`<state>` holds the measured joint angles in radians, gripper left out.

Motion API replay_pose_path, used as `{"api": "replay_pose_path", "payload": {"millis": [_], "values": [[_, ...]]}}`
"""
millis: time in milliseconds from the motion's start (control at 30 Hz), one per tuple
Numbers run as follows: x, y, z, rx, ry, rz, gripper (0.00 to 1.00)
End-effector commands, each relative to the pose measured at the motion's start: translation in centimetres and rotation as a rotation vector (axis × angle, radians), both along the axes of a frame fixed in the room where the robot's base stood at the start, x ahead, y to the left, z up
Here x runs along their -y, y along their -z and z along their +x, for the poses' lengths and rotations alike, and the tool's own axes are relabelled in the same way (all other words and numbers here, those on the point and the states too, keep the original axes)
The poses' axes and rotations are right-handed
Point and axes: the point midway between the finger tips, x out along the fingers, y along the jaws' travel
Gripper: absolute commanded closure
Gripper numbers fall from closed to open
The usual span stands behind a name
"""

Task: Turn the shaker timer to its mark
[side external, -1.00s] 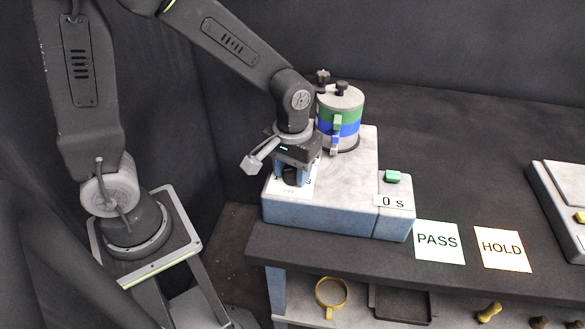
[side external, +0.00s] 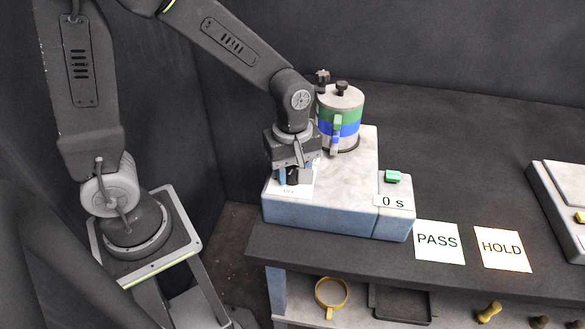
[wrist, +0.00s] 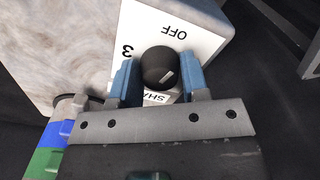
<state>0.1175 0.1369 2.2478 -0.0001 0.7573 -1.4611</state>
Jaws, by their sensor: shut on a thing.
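The shaker timer is a black round knob (wrist: 158,68) with a pale pointer line, on a white dial plate (wrist: 200,35) printed with "OFF", a "3" and a partly hidden label. In the wrist view the pointer line faces the lower right of the picture, away from the "3". My gripper (wrist: 158,82) has its two blue fingers on either side of the knob, shut on it. In the side view my gripper (side external: 294,176) points down at the dial plate, and the knob is mostly hidden by it. The other dial marks are covered.
The shaker base (side external: 350,190) carries a stack of green and blue banded sieves (side external: 340,118) close behind my gripper. A green button (side external: 392,177) and a "0 s" display (side external: 393,201) are at its right. PASS (side external: 439,241) and HOLD (side external: 502,248) cards lie on the table.

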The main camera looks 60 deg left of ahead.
Motion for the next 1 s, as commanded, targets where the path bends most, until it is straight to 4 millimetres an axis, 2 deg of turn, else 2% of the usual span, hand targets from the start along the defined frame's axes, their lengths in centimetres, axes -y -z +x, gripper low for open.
{"api": "replay_pose_path", "payload": {"millis": [400,1000], "values": [[0.01,-0.12,0.09,0.004,-0.208,-0.001,0.82],[0.01,-0.13,0.09,0.004,-0.244,-0.001,0.82]]}}
